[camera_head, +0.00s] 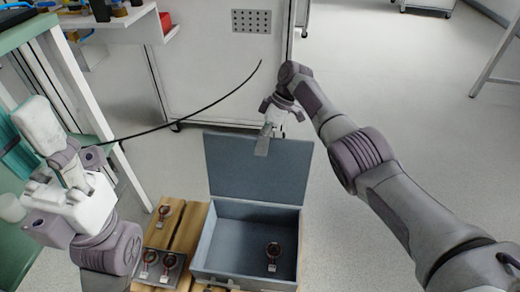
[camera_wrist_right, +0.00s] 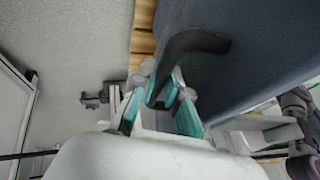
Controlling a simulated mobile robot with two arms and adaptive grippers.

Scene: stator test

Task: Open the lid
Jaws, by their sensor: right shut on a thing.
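The blue-grey box (camera_head: 215,245) stands low in the middle of the head view. Its lid (camera_head: 255,170) is raised, standing nearly upright at the back edge. My right gripper (camera_head: 268,138) is at the lid's top edge. In the right wrist view its teal-padded fingers (camera_wrist_right: 160,100) are shut on a dark curved handle (camera_wrist_right: 195,42) fixed to the lid (camera_wrist_right: 255,70).
The box rests on a wooden pallet (camera_head: 190,222), with several similar round parts and a grey tray (camera_head: 165,270) to its left. A green table (camera_head: 25,35) stands at the left and a pale cabinet (camera_head: 220,90) behind. The floor (camera_head: 400,75) at the right is clear.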

